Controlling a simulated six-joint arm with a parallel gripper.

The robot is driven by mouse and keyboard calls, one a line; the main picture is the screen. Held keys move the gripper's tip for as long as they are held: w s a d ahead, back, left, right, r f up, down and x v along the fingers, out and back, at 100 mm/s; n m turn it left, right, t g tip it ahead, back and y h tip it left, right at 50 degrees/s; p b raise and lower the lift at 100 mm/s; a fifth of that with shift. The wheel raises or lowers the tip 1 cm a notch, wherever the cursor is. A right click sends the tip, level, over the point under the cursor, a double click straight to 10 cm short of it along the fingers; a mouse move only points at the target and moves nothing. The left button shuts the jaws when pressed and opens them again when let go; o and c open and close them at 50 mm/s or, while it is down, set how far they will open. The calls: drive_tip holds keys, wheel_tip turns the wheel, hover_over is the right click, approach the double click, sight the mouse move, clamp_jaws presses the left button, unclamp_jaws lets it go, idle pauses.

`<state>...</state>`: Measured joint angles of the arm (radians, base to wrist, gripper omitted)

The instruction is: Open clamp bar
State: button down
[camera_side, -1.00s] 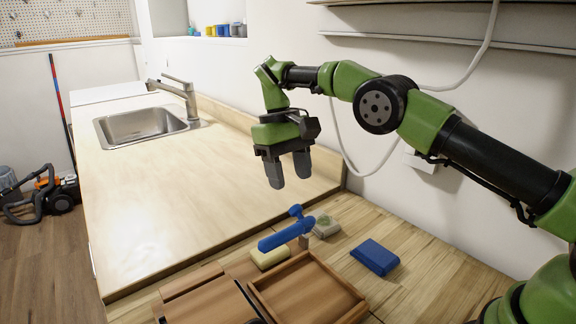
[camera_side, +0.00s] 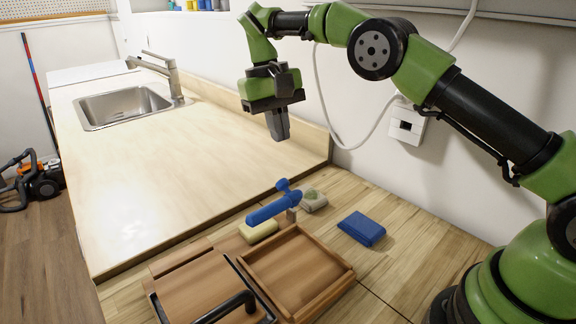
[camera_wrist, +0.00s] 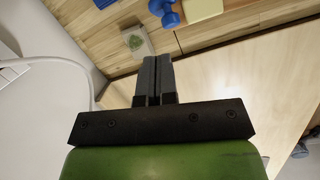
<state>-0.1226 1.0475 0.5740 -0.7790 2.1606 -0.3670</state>
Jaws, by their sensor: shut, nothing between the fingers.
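The clamp has a blue bar (camera_side: 272,208) with a small blue knob at its right end, on a grey post on the wooden worktop. The bar points left and slightly toward the camera, over a pale yellow block (camera_side: 258,232). My gripper (camera_side: 279,138) hangs above and behind the clamp, fingers down, shut and empty, well clear of it. In the wrist view my gripper (camera_wrist: 156,60) shows its two fingers together. Part of the blue clamp (camera_wrist: 165,12) is at the top edge there, with the rest cut off.
The pale counter left is clear; a white wall with a cable is behind.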

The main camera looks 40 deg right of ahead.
drive_tip(key=s+r+m+t+y, duration=0.1)
drive_tip(key=s+r+m+t, duration=0.35)
drive_tip(key=s+m, duration=0.8)
drive_tip(key=m, duration=0.2)
hover_over(290, 191)
drive_tip(key=s, duration=0.5)
wheel_tip(290, 191, down, 10)
drive_tip(key=w+f, duration=0.1)
drive_tip(key=w+f+t, duration=0.1)
drive_tip(key=w, duration=0.1)
drive_tip(key=shift+w+d, duration=0.1)
drive_tip(key=shift+d, duration=0.05)
drive_tip(key=shift+w+f, duration=0.1)
drive_tip(key=shift+w, duration=0.45)
